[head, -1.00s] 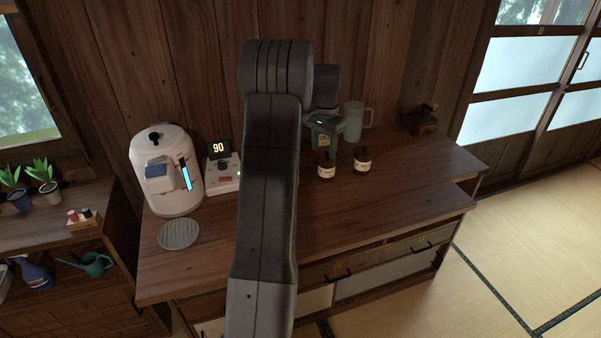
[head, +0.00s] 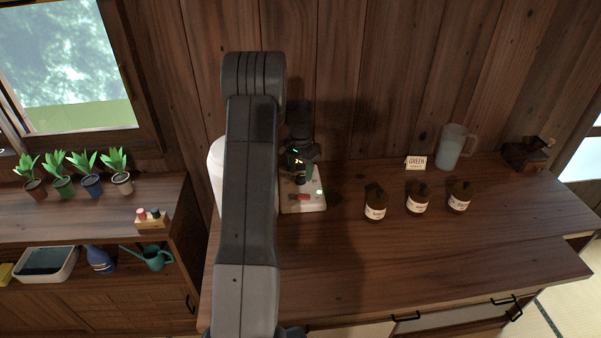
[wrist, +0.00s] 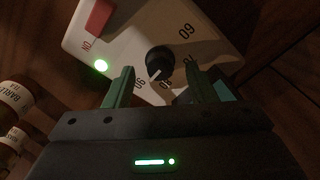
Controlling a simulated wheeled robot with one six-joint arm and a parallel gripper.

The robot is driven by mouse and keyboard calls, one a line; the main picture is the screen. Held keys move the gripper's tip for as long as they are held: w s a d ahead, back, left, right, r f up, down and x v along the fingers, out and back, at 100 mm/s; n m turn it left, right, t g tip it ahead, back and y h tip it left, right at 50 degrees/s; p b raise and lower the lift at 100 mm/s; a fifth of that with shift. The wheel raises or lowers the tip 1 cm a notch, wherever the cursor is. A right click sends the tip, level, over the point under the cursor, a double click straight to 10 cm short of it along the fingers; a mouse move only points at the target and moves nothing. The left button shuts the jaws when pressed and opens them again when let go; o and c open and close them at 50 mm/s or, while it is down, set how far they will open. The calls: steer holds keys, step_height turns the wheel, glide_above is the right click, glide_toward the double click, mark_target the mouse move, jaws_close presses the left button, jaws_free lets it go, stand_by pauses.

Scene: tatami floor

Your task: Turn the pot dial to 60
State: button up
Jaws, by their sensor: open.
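The dial is a black round knob (wrist: 160,60) with a white pointer, on the pale control box (wrist: 125,30) in the wrist view. Its pointer aims down and left, towards the 90 mark; the 60 mark lies on the far upper right side. My gripper (wrist: 159,70) is open, its green fingers on either side of the near part of the knob, with no clear contact. In the head view my gripper (head: 298,160) hangs over the control box (head: 305,202) and hides the display. The white pot (head: 215,165) is mostly hidden behind my arm.
A red switch (wrist: 98,17) and lit green lamp (wrist: 101,65) sit beside the knob. Brown bottles (head: 417,200), a GREEN card (head: 416,162) and a jug (head: 453,147) stand to the right. The counter front is clear.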

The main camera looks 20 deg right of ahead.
steer(key=shift+f, duration=0.9)
steer(key=shift+c, duration=0.4)
steer(key=c, duration=0.9)
